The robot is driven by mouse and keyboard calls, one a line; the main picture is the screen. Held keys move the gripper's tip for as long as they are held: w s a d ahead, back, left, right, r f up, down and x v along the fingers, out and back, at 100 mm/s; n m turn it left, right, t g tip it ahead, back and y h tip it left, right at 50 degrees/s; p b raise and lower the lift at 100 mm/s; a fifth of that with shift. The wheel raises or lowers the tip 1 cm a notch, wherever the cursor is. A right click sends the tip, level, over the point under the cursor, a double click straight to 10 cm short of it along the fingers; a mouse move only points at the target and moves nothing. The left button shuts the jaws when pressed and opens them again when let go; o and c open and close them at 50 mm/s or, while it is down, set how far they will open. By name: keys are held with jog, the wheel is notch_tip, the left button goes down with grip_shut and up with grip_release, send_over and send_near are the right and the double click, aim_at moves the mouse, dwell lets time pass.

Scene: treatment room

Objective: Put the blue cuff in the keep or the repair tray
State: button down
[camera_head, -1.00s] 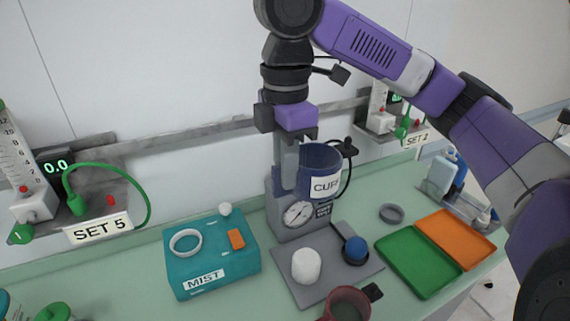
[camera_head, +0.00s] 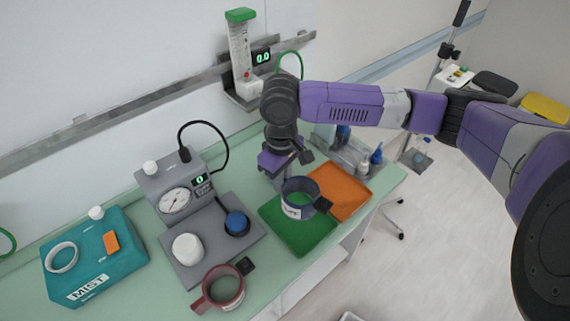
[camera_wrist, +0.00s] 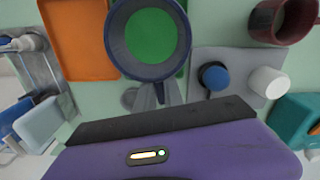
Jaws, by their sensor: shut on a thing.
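The blue cuff (camera_head: 298,201), a dark blue open ring with a white label, is upright over the green tray (camera_head: 296,238). My gripper (camera_head: 283,180) is shut on the cuff's wall at the back. In the wrist view, my gripper's fingers (camera_wrist: 159,96) pinch the near rim of the cuff (camera_wrist: 117,42). The green tray floor shows through the ring. The cuff appears to be above the tray, but I cannot tell the exact gap. The orange tray (camera_head: 345,191) lies beside the green one and is empty. No keep or repair label is readable on either tray.
A dark red cuff (camera_head: 222,288) stands in front. A teal MIST box (camera_head: 95,260) is far left. Bottles (camera_head: 376,155) stand behind the orange tray.

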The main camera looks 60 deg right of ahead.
jog(key=shift+w+d+f+m, duration=0.15)
jog(key=shift+d+f+m, duration=0.1)
jog(key=shift+d+m, duration=0.35)
jog(key=shift+w+d+f+m, duration=0.1)
jog(key=shift+d+f+m, duration=0.1)
jog(key=shift+d+m, duration=0.35)
notch_tip(320, 180, down, 5)
jog(key=b, duration=0.4)
jog(key=shift+a, duration=0.15)
jog(key=shift+f+b, duration=0.55)
jog(key=shift+f, duration=1.05)
jog(key=c, duration=1.4)
grip_release()
jog(key=shift+o, duration=0.2)
